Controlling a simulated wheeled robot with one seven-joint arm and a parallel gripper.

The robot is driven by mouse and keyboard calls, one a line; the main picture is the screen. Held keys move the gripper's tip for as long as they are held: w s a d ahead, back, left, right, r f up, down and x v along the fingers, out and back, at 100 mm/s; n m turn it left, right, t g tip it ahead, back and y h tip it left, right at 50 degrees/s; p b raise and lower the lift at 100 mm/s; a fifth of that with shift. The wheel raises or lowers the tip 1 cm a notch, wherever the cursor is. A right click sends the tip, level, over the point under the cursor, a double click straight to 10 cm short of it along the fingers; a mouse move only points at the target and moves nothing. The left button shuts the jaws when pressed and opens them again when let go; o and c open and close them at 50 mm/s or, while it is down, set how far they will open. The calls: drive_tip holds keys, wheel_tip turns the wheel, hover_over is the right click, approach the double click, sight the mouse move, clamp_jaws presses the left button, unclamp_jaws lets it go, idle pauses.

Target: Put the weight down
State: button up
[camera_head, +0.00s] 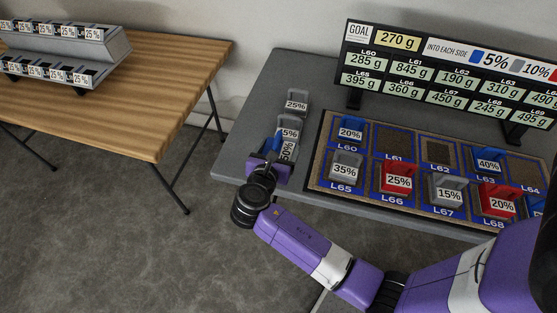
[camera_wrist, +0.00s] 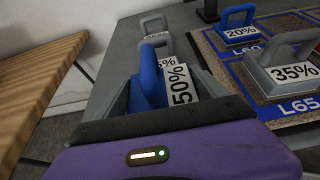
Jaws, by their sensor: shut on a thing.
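My gripper (camera_head: 268,166) is shut on a blue weight (camera_wrist: 148,82) with a label that reads 50%. In the head view the gripper is over the left front part of the grey table, and the blue weight (camera_head: 272,146) shows just beyond it. The gripper hides the weight's lower part, so I cannot tell whether it touches the table. A grey weight, its label partly covered and ending in 5%, stands right behind the held one. Another grey weight (camera_head: 296,102), marked 25%, stands farther back.
A board (camera_head: 313,180) with labelled blue slots lies to the right, holding blue, grey and red weights; slots L61 and L62 look empty. A sign (camera_head: 436,75) reading GOAL 270 g stands behind it. A wooden table (camera_head: 150,100) with a grey stand (camera_head: 110,47) is left, across a gap.

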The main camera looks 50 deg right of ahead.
drive_tip(key=shift+f+b, duration=0.35)
drive_tip(key=shift+f, duration=2.35)
drive_tip(key=shift+f, duration=0.1)
drive_tip(key=o, duration=1.6)
drive_tip(key=shift+c, duration=0.2)
drive_tip(key=v, duration=1.2)
